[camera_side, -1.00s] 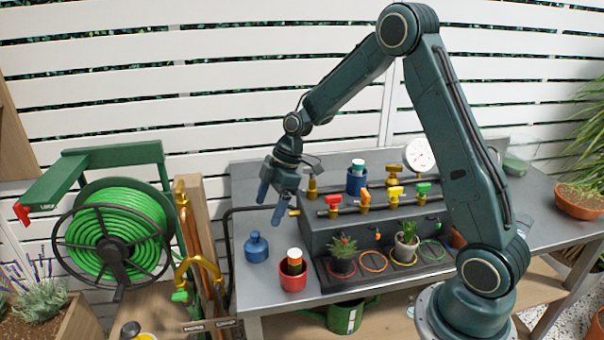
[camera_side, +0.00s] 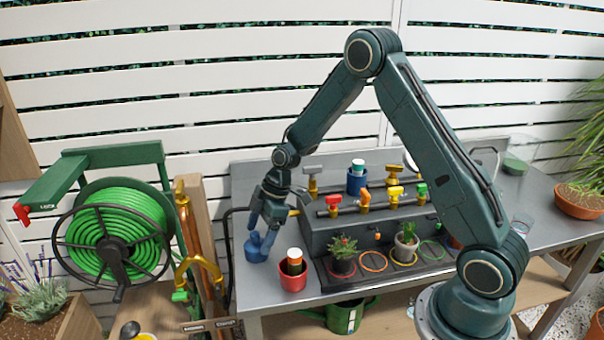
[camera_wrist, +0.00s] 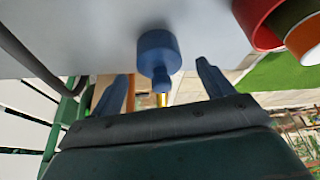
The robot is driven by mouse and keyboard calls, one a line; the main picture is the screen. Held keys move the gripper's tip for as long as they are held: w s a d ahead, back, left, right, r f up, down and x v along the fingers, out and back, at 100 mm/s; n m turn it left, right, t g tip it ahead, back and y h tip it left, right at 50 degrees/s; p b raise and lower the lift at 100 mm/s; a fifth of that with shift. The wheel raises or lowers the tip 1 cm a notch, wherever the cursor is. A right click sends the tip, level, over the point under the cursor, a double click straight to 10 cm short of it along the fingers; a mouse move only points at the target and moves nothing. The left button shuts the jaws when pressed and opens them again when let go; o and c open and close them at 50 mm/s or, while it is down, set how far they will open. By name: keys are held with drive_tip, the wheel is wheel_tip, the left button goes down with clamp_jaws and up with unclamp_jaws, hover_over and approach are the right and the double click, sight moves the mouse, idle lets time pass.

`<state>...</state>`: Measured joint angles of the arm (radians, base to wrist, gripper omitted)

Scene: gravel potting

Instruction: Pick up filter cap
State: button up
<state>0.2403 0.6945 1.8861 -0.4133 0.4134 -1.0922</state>
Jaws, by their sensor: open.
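The blue filter cap (camera_side: 256,252), a squat round body with a narrow knob, stands on the grey bench near its left end. In the wrist view the cap (camera_wrist: 158,48) shows with its knob toward my gripper. My gripper (camera_side: 263,236) is open just above the cap, its fingers overlapping the cap's top in the side view. In the wrist view the open gripper (camera_wrist: 162,72) has one blue finger on each side of the knob, with a gap on both sides. The fingers partly hide the cap in the side view.
A red pot (camera_side: 292,281) with an orange, white-topped cylinder stands close right of the cap. The grey stepped block (camera_side: 318,240) with valves and a black tray of plants lies further right. A green hose reel (camera_side: 112,245) stands left of the bench.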

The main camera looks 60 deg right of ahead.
sight(256, 242)
drive_tip(key=shift+x, duration=1.75)
drive_tip(key=c, duration=1.1)
